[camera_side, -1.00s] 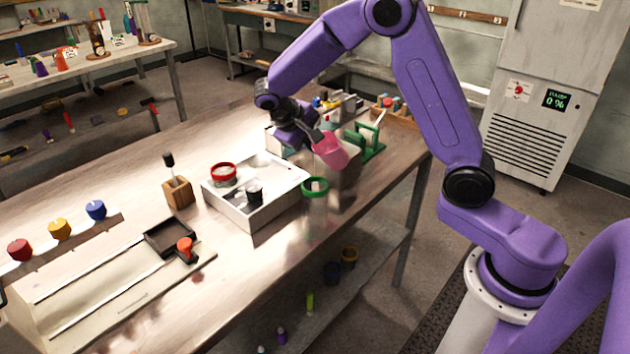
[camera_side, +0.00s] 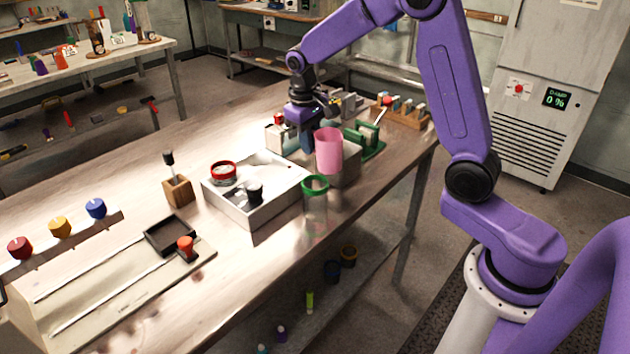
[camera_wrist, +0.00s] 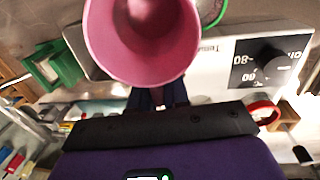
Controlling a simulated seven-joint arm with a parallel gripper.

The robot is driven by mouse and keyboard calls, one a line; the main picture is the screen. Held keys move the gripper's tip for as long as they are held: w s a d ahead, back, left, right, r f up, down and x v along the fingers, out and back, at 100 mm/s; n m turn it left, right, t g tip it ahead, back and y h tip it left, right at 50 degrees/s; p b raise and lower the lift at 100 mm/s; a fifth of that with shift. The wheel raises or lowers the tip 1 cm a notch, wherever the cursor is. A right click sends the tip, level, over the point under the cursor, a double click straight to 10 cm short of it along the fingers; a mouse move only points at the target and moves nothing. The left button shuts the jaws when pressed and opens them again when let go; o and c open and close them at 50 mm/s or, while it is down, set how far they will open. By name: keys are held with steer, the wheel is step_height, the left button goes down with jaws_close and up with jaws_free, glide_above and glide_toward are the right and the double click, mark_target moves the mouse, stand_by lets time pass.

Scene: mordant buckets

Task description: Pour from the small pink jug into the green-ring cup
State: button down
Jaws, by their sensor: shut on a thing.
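The small pink jug (camera_side: 328,152) is held upright in the air, just behind and above the green-ring cup. The green-ring cup (camera_side: 315,203) is clear with a green rim and stands upright near the table's front edge. My gripper (camera_side: 307,142) is shut on the jug from its left side. In the wrist view, the jug (camera_wrist: 140,62) fills the upper middle with its open mouth facing the camera. Its inside looks darker at the bottom; I cannot tell whether liquid is there. Part of the green rim (camera_wrist: 212,12) shows behind it. The cup's contents cannot be made out.
Left of the cup is a white box-like unit (camera_side: 262,219) with a red-ringed cup (camera_side: 222,172) and black knob (camera_side: 254,192). A green rack (camera_side: 371,145) stands behind right. A wooden block (camera_side: 178,191) stands left.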

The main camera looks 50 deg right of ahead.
mark_target(320, 161)
steer(key=shift+a+f+y, duration=0.1)
steer(key=shift+y, duration=0.5)
step_height(320, 161, up, 6)
steer(key=shift+s+a+f+m, duration=0.1)
steer(key=shift+s+a+m, duration=0.25)
steer(key=shift+s+m, duration=0.35)
steer(key=shift+s+a+m, duration=0.35)
steer(key=shift+s+m, duration=0.1)
steer(key=shift+s, duration=0.5)
steer(key=shift+s+a+f+m, duration=0.1)
steer(key=shift+s+a+m, duration=0.25)
steer(key=shift+s+m, duration=0.35)
steer(key=shift+s, duration=0.1)
